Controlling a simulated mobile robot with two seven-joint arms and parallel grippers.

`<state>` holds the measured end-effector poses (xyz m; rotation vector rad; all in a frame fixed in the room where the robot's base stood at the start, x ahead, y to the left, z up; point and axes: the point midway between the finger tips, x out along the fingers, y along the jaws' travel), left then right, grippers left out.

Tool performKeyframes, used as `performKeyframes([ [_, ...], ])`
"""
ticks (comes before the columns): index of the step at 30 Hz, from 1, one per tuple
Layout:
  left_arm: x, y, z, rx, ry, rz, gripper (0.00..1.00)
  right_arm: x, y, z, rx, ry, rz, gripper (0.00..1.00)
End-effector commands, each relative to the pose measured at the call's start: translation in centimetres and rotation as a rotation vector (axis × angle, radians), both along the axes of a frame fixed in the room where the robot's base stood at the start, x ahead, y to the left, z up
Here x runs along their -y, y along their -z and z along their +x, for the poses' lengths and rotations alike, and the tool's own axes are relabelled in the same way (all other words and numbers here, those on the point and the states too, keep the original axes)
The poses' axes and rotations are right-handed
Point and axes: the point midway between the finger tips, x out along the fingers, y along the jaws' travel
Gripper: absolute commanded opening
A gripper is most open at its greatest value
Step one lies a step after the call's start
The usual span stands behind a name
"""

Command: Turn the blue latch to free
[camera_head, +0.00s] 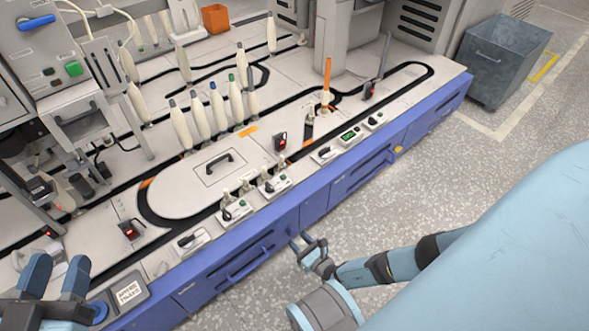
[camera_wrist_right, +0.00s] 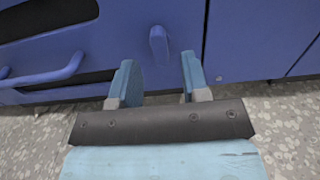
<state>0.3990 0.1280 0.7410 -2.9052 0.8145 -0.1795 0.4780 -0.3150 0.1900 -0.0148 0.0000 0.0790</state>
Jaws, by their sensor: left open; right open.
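A blue latch (camera_wrist_right: 158,43), a short upright rounded piece, is on the blue cabinet front in the right wrist view. My right gripper (camera_wrist_right: 158,72) is open, its two fingers apart, with the latch ahead of and between the fingertips; I see no contact. In the head view my right gripper (camera_head: 307,240) is in front of the blue cabinet face (camera_head: 314,212), and I cannot make out the latch there. My left gripper (camera_head: 57,262) is open and empty at the lower left, near the bench's front corner.
A blue drawer handle (camera_wrist_right: 45,70) is left of the latch. The bench top (camera_head: 190,185) carries black tracks, several white bobbins, switch boxes and an orange post (camera_head: 327,75). Another blue handle (camera_head: 37,21) is on the upper-left machine. A grey bin (camera_head: 497,65) stands right; speckled floor is clear in front.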

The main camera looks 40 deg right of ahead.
Motion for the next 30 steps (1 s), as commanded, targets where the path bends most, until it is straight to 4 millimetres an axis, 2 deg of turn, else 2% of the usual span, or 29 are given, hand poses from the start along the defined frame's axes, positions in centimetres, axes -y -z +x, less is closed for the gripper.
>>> performKeyframes([
  [1,0.0,-0.3,-0.1,-0.019,0.002,-0.006,0.43,0.2,-0.3,-1.4,-0.003,0.000,0.000,0.43],
  [6,0.3,0.4,-0.7,-0.091,0.005,-0.040,0.43,0.5,-0.3,-5.3,-0.003,0.000,-0.001,0.43],
  [12,0.7,0.6,-1.1,-0.149,0.006,-0.082,0.43,0.8,-0.2,-9.0,-0.002,0.001,-0.001,0.43],
  [18,0.8,1.0,-1.4,-0.175,0.005,-0.092,0.43,0.9,-0.1,-10.7,0.000,0.000,-0.002,0.43],
  [30,0.8,0.9,-1.3,-0.173,0.005,-0.097,0.43,0.9,0.0,-10.8,0.000,0.000,-0.001,0.43],
])
